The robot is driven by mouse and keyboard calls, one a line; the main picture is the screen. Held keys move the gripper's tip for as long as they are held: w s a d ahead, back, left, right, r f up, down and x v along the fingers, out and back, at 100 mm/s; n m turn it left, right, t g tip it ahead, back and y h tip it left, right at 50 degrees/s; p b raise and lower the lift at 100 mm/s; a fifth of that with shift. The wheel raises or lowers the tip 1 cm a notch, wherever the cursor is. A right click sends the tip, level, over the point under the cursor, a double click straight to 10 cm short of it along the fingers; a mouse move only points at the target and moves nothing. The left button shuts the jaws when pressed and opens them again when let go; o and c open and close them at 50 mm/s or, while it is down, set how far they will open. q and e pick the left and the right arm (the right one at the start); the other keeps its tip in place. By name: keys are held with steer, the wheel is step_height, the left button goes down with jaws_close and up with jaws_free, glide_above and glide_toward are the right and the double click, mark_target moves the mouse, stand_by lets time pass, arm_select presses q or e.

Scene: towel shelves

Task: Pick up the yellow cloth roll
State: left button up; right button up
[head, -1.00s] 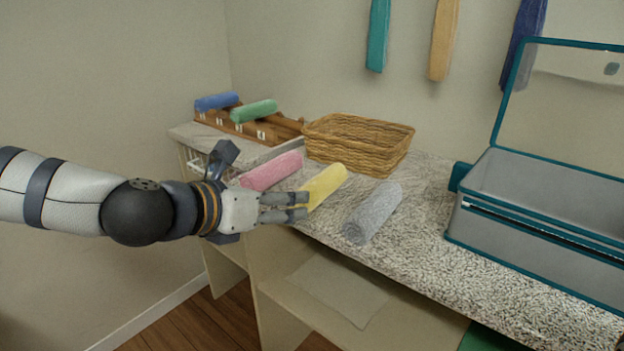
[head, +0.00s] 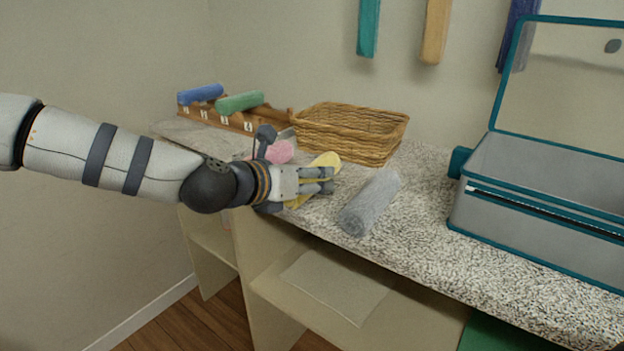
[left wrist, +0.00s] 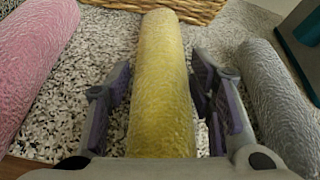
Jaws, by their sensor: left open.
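The yellow cloth roll (left wrist: 162,85) lies on the speckled counter, and in the left wrist view it runs lengthwise between my open fingers. My left gripper (left wrist: 163,100) has one finger on each side of it, with a small gap visible on both sides. In the head view my left gripper (head: 328,180) is over the yellow cloth roll (head: 327,160) and hides its middle; only its far end and a bit of its near side show. My right gripper is not in view.
A pink roll (left wrist: 32,60) lies left of the yellow one and a grey roll (left wrist: 278,100) lies right. A wicker basket (head: 350,130) stands behind. A grey, teal-edged box (head: 540,200) is at the right. Blue and green rolls lie on a wooden rack (head: 240,121) at the back left.

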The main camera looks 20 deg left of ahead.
arm_select(q)
steer(key=c, duration=0.8)
